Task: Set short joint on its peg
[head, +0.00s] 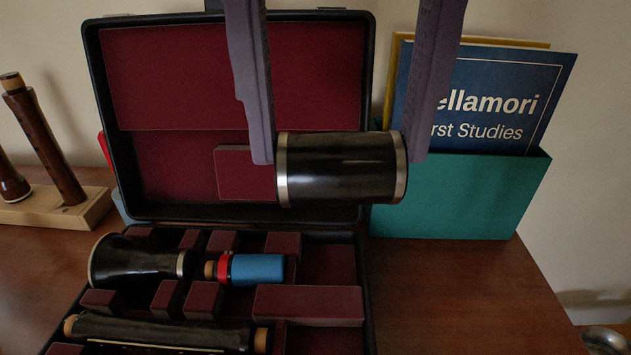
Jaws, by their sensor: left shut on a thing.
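The short joint (340,168), a black cylinder with a silver ring at each end, is held level in the air in front of the open case's lid. My left gripper (338,160) comes down from the top, its two purple-grey fingers closed on the joint's two ends. At the far left, a light wooden stand (48,211) holds a long dark brown piece with a tan tip (45,140) and a shorter flared dark piece (10,183), cut off by the picture's edge. I see no bare peg. My right gripper is not in view.
The open case (365,262) with dark red lining lies below, holding a black bell (135,262), a blue piece with a red band (257,268) and a long dark joint (160,333). A teal holder (460,195) with books (490,95) stands right. The table at front right is clear.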

